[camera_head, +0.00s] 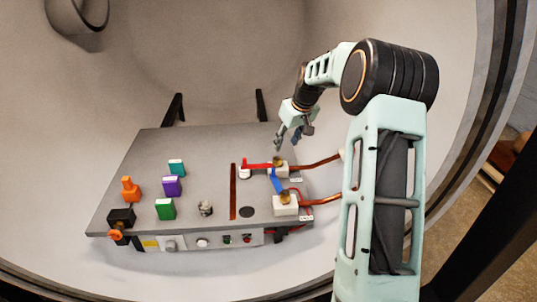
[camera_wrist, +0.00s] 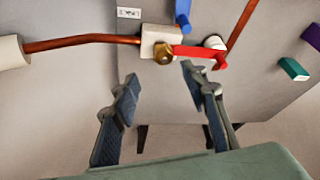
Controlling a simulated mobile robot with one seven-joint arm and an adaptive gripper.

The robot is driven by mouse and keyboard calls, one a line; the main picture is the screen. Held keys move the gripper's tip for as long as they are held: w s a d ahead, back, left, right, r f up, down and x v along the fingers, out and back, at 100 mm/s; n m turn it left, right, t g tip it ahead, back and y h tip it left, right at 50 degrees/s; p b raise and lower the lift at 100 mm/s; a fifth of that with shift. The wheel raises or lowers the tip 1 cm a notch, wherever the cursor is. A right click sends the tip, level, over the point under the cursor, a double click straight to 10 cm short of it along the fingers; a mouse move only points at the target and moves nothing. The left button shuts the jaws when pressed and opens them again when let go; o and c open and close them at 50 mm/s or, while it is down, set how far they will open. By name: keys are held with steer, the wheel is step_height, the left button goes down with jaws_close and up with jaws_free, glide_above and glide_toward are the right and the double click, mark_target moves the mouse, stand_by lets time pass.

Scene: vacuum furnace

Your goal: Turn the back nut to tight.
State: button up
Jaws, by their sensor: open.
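The back nut (camera_head: 279,161) is brass and sits on a white block (camera_head: 281,172) at the bench's back right, beside one end of a red bar (camera_head: 257,167). In the wrist view the brass nut (camera_wrist: 163,53) shows at the top middle, at the near edge of its block. A front brass nut (camera_head: 285,197) sits on another white block (camera_head: 286,209), by a blue bar (camera_head: 277,184). My gripper (camera_head: 287,142) is open and empty, just behind and above the back nut. In the wrist view its fingers (camera_wrist: 160,78) are spread, apart from the nut.
Copper pipes (camera_head: 322,161) run right from both blocks. On the grey bench (camera_head: 208,150), a copper strip (camera_head: 233,192) and teal (camera_head: 176,167), purple (camera_head: 171,186), green (camera_head: 165,209) and orange (camera_head: 130,189) pieces lie to the left. The curved chamber wall surrounds the bench.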

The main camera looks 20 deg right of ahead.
mark_target(278, 158)
steer(key=x, duration=0.7)
steer(key=p+x, duration=0.1)
steer(key=x, duration=0.2)
steer(key=shift+w+a+f, duration=0.1)
steer(key=shift+a+f, duration=0.05)
steer(key=shift+a, duration=0.15)
jaws_close()
